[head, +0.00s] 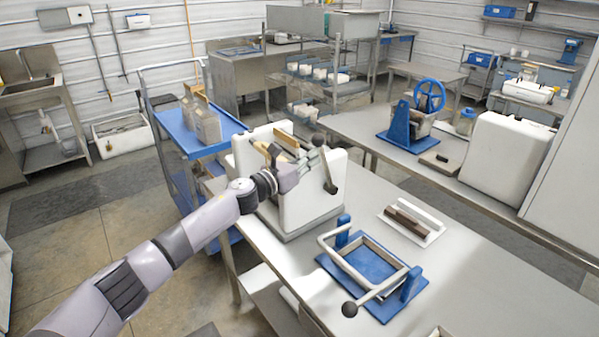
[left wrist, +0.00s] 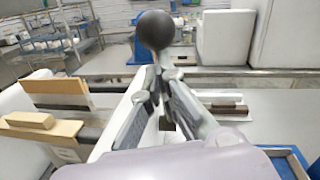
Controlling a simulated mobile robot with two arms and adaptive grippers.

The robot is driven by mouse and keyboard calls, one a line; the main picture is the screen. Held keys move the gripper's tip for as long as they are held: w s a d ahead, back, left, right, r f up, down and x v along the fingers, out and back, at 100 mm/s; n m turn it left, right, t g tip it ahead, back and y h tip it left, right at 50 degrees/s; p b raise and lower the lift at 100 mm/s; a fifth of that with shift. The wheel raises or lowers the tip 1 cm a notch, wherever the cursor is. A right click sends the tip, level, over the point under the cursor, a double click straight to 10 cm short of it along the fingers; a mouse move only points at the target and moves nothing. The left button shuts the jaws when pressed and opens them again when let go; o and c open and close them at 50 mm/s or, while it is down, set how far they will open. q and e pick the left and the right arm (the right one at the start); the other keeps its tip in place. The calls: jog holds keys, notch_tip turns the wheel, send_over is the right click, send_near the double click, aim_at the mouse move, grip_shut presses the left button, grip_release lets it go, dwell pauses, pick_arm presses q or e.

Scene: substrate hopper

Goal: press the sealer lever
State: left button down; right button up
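The white sealer (head: 312,208) stands at the near-left end of the steel table. Its lever (head: 328,175) is a grey bar with a dark ball knob (head: 318,139), tilted on the right side of the body. My left gripper (head: 314,159) is above the sealer, close to the lever just below the knob. In the left wrist view the dark knob (left wrist: 155,30) is directly beyond the fingertips (left wrist: 158,77), which are together. Whether they touch the lever is unclear. Tan strips (left wrist: 55,88) show on the sealer's top. My right gripper is out of view.
A blue press with a pale frame handle (head: 370,262) and a white tray with brown bars (head: 411,224) are on the same table. A blue cart (head: 185,130) with bags stands behind left. A blue-wheeled device (head: 410,125) is on the far table.

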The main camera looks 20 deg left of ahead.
aim_at(324, 142)
pick_arm(q)
jog(key=w+d+r, duration=0.1)
jog(key=w+d+r+b, duration=0.1)
jog(key=w, duration=0.1)
jog(key=shift+w+d+r, duration=0.1)
jog(key=shift+w+r, duration=0.05)
jog(key=shift+r, duration=0.2)
jog(key=shift+w+d+r, duration=0.1)
jog(key=shift+d+r, duration=0.15)
jog(key=shift+d, duration=0.05)
jog(key=shift+w+d, duration=0.1)
jog(key=shift+w, duration=0.1)
jog(key=shift+r, duration=0.1)
